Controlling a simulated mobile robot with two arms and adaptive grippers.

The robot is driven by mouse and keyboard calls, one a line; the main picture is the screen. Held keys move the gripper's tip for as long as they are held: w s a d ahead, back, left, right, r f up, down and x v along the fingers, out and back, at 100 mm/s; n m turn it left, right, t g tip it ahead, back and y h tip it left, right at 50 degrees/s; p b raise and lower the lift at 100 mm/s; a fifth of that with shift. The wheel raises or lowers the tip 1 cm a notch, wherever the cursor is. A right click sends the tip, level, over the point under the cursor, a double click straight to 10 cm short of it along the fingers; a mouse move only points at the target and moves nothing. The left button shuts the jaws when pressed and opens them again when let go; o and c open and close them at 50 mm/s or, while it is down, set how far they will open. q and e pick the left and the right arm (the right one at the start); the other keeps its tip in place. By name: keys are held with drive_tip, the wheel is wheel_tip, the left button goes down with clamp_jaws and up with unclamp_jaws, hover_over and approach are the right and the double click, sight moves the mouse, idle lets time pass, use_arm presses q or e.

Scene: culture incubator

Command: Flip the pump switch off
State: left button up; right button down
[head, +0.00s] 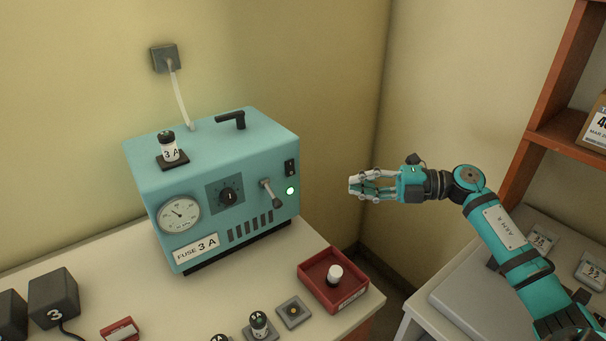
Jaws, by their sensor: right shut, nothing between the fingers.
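The teal pump box (223,185) stands on the bench against the wall. Its front has a round gauge (180,215), a dark knob (228,197), a metal toggle lever (271,194) pointing down to the right, and a lit green lamp (290,190). A small black rocker switch (290,167) sits above the lamp; its position is too small to tell. My right gripper (353,187) is shut and empty, to the right of the box and apart from it, fingers pointing left. My left gripper is not in view.
A red tray (309,284) with a white-capped vial (334,274) sits at the bench's right edge. Fuse holders (293,312) and dark blocks (53,298) line the front. A fuse (168,148) stands on the box. A gap separates the bench from the right table (445,286).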

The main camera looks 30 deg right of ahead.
sight(290, 168)
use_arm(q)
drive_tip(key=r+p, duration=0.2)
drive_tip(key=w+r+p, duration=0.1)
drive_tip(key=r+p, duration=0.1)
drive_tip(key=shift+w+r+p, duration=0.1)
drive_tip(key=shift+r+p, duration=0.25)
use_arm(e)
drive_tip(key=w+d+x, duration=0.1)
drive_tip(key=w+x, duration=0.1)
drive_tip(key=x, duration=1.1)
drive_tip(key=shift+w+d+f, duration=0.2)
drive_tip(key=shift+d, duration=0.2)
drive_tip(key=b, duration=0.1)
drive_tip(key=f+b, duration=0.1)
drive_tip(key=b, duration=0.1)
drive_tip(key=shift+w+f+n, duration=0.1)
drive_tip(key=shift+w+n, duration=0.15)
drive_tip(key=shift+n, duration=0.05)
drive_tip(key=shift+r+p, duration=0.45)
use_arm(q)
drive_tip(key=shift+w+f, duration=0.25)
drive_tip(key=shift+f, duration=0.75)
use_arm(e)
drive_tip(key=shift+s, duration=0.1)
